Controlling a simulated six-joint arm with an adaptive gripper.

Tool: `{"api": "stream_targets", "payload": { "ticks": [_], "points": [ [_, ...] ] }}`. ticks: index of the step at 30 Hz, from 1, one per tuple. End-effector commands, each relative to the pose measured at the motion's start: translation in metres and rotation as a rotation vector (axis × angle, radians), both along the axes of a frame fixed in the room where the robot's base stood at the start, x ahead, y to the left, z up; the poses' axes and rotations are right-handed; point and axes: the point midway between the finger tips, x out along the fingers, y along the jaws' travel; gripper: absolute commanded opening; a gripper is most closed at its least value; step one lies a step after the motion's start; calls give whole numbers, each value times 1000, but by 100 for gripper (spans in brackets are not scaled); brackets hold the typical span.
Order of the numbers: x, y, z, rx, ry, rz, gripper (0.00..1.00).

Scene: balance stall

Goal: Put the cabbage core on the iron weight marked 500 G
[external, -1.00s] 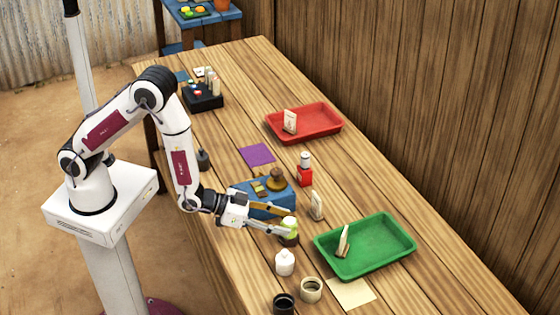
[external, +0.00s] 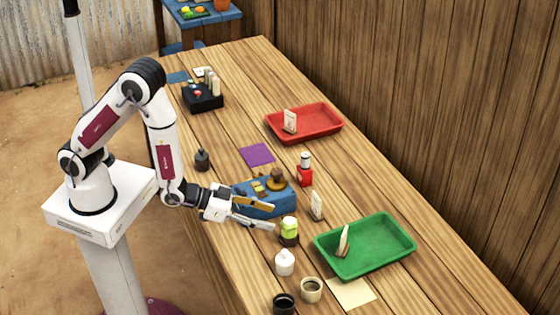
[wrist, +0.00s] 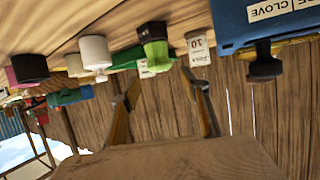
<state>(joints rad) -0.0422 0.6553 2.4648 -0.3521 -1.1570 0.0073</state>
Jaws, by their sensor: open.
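The pale green cabbage core (external: 289,223) sits upright on top of a dark iron weight (external: 288,240) on the table, left of the green tray. In the wrist view, which is upside down, the green core (wrist: 157,56) is on the dark weight (wrist: 152,31). I cannot read a mark on this weight. My gripper (external: 271,216) is open and empty, just left of the core and apart from it. Its two fingers (wrist: 160,78) show in the wrist view with nothing between them. Another dark weight (external: 202,161) stands further back on the left.
A blue box (external: 262,209) with small items on it stands close behind my gripper. The green tray (external: 400,257) is right; the red tray (external: 335,133) is further back.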

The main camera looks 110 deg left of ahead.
Motion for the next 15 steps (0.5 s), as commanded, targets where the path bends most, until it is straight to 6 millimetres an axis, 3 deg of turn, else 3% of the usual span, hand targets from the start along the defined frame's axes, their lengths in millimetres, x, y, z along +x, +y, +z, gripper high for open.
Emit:
{"api": "stream_targets", "payload": {
  "ticks": [6, 15],
  "points": [
    [-16, -8, 8, 0, 0, -1, 46],
    [-23, -9, 10, 0, -1, 0, 46]
  ]
}}
